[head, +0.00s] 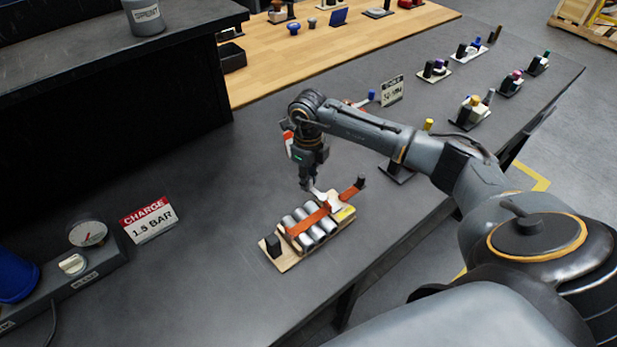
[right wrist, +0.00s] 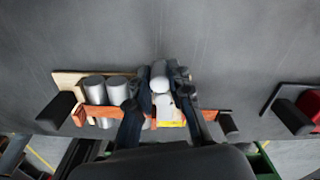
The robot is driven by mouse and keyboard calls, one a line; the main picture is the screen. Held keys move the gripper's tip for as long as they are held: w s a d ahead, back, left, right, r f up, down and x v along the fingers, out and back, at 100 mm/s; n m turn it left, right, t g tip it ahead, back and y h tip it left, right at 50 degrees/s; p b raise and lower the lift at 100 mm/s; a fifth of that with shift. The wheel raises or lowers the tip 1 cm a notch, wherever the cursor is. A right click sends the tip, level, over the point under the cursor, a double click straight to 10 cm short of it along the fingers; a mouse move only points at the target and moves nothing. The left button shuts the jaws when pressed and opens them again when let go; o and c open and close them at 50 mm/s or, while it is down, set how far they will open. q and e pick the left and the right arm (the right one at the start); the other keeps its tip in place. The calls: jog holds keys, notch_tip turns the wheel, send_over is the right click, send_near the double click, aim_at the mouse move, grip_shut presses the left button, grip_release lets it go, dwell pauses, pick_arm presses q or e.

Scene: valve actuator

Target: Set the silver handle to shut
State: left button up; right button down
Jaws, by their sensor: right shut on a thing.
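The valve actuator sits on the grey bench, on a pale wooden base (head: 287,262). It has several silver cylinders (head: 308,226), an orange strap (head: 308,219) and a yellow label (head: 345,214). The silver handle (head: 326,197) is at the actuator's far end, partly covered by my gripper. My right gripper (head: 307,186) points down there. In the right wrist view its fingers (right wrist: 161,80) are closed on both sides of the pale rounded handle (right wrist: 159,76). The shut marking cannot be read. My left gripper is not in view.
A black block (head: 272,246) stands at the near end of the base. A red and white charge sign (head: 148,217) and a gauge (head: 88,233) are at left. Several small assemblies stand farther along the bench (head: 480,72).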

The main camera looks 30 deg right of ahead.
jog(key=shift+d+f+m+b, duration=0.1)
jog(key=shift+d+m+b, duration=0.25)
jog(key=shift+m, duration=0.25)
jog(key=shift+d+m+b, duration=0.2)
jog(key=shift+m+b, duration=0.15)
jog(key=shift+m, duration=0.25)
jog(key=m, duration=0.1)
jog(key=d+m+b, duration=0.1)
jog(key=m, duration=0.1)
jog(key=shift+d+m, duration=0.3)
jog(key=m, duration=0.1)
jog(key=d+m+b, duration=0.1)
jog(key=m, duration=0.1)
jog(key=shift+s+d, duration=0.15)
jog(key=shift+s, duration=0.25)
jog(key=shift+s+d+m+b, duration=0.15)
jog(key=shift+s+d+m, duration=0.1)
jog(key=shift+m, duration=0.7)
jog(key=shift+s+d+m+b, duration=0.15)
jog(key=shift+s+d+m, duration=0.1)
jog(key=shift+m, duration=0.7)
jog(key=c, duration=1.2)
grip_release()
